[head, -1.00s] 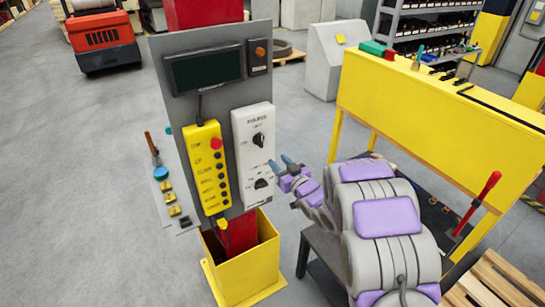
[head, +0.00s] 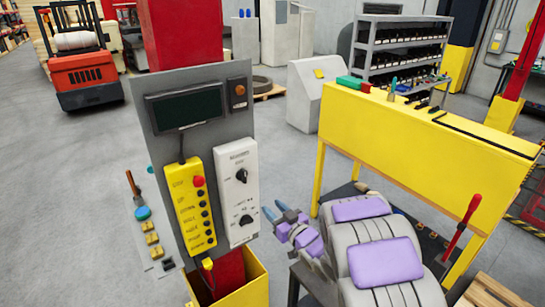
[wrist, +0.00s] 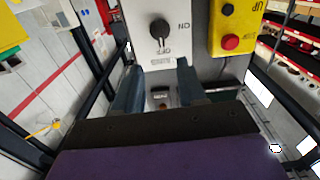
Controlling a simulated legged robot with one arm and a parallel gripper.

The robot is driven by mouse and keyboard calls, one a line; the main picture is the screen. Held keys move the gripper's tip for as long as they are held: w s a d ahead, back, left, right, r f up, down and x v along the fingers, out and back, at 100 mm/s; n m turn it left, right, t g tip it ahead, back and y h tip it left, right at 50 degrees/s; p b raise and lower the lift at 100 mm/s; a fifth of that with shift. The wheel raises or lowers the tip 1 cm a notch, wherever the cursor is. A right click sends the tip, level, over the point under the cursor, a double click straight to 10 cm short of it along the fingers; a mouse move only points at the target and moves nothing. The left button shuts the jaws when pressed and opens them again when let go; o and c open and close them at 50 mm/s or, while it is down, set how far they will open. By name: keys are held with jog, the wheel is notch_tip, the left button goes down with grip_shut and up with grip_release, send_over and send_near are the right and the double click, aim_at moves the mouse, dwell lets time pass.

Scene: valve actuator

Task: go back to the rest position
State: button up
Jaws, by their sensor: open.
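My arm, grey with purple pads, reaches toward the panel from the lower right in the head view. My gripper (head: 277,212) is open and empty, just right of the white switch box. The white switch box (head: 237,205) has two black rotary knobs. In the wrist view my gripper's two blue-grey fingers (wrist: 155,90) are apart, with the white box (wrist: 178,14) and a black knob (wrist: 160,29) beyond them. The knob sits by ON and OFF lettering. No contact with the box shows.
A yellow button box (head: 186,212) with a red button hangs left of the white box, below a dark screen (head: 186,109). A yellow bench (head: 400,140) stands behind my arm at right. A red-handled lever (head: 467,215) stands beside it. The grey floor at left is mostly clear.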

jog(key=s+d+f+m+g+h+b, duration=0.3)
jog(key=s+d+h+b, duration=0.1)
jog(key=s+d+h, duration=0.3)
jog(key=s+d+f+m+g+h+b, duration=0.2)
jog(key=s+d+g+h+b, duration=0.2)
jog(key=s+d, duration=0.4)
jog(key=s+a+f+m+g+y+b, duration=0.1)
jog(key=s+g+b, duration=0.5)
jog(key=s, duration=2.7)
notch_tip(320, 180, down, 2)
jog(key=a+m+g, duration=0.1)
jog(key=g, duration=0.2)
jog(key=shift+a+g, duration=0.15)
jog(key=shift+g, duration=0.25)
